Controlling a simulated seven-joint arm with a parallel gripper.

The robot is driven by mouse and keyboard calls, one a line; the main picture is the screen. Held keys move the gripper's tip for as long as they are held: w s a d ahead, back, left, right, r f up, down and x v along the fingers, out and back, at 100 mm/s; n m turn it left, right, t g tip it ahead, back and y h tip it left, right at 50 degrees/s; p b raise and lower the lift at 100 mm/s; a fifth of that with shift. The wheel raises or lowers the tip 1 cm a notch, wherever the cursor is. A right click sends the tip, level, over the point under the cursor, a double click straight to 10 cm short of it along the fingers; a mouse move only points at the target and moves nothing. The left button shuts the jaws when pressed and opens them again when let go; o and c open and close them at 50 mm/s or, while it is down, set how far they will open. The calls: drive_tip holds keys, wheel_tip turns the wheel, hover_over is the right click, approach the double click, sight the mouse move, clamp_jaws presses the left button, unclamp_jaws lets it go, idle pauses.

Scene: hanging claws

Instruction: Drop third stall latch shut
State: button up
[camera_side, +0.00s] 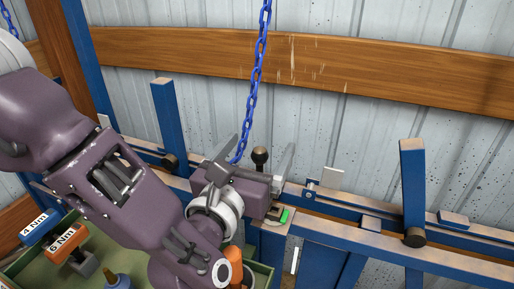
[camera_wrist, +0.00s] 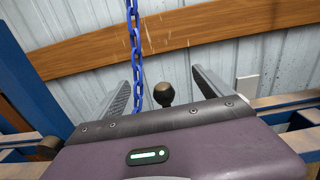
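Two blue bars stand upright on the rail in the side view, one at the left (camera_side: 168,118) and one at the right (camera_side: 412,185), each with a dark round knob at its foot. I cannot tell which is the third stall latch. My gripper (camera_side: 262,152) is at the rail between these bars. Its two grey fingers are spread apart in the wrist view (camera_wrist: 162,88). A dark ball knob (camera_wrist: 163,91) shows between the fingers, with clear gaps on both sides; it also shows in the side view (camera_side: 260,156). My gripper's body hides whatever is below the knob.
A blue chain (camera_side: 255,65) hangs down close by my gripper, between the fingers in the wrist view (camera_wrist: 135,45). A green tray (camera_side: 27,262) with torque tools labelled 4 Nm (camera_side: 39,226) and 6 Nm (camera_side: 69,242) is at lower left. A wooden beam (camera_side: 400,72) crosses the metal wall.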

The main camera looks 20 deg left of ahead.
drive_tip(key=s, duration=0.8)
idle(0.4)
